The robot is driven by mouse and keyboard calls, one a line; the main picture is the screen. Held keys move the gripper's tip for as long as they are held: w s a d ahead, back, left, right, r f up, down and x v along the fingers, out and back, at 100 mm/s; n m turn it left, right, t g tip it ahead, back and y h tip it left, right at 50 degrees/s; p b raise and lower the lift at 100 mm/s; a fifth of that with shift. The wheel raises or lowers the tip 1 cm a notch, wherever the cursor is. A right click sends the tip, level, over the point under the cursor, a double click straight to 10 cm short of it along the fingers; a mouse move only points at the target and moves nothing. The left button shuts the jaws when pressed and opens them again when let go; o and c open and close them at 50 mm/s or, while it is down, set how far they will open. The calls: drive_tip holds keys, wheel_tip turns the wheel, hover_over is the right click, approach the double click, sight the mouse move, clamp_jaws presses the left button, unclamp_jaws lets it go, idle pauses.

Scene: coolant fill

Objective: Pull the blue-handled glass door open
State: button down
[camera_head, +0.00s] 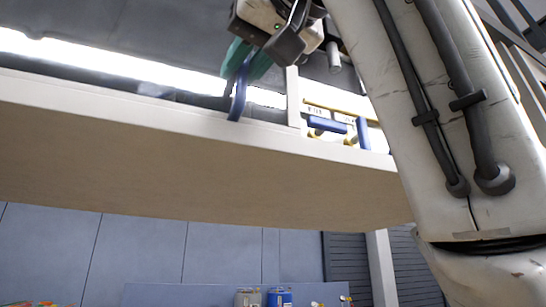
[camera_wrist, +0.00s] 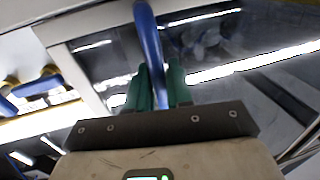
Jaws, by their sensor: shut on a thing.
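The blue handle (camera_head: 240,92) is a bar at the upper left of centre in the head view. It also shows in the wrist view as a curved blue bar (camera_wrist: 149,38) running up from between the fingers. The glass door (camera_wrist: 215,40) is a dark, reflective pane with a pale frame, seen behind the handle in the wrist view. My gripper (camera_head: 247,62) has green fingers. It is shut on the blue handle, one finger on each side, as the wrist view (camera_wrist: 160,88) shows.
A pale beam-like ledge (camera_head: 180,150) crosses the head view below the handle. Another blue handle-like part (camera_head: 328,125) with yellow fittings is to its right. Below stand a grey can (camera_head: 247,298) and a blue can (camera_head: 280,297) before grey-blue wall panels (camera_head: 140,250).

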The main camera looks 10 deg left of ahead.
drive_tip(key=shift+r, duration=0.1)
drive_tip(key=c, duration=1.2)
unclamp_jaws()
drive_tip(key=b+v, duration=0.3)
drive_tip(key=v, duration=0.7)
drive_tip(key=shift+s+d+b, duration=0.25)
drive_tip(key=shift+d+b, duration=0.05)
drive_tip(key=shift+b, duration=0.05)
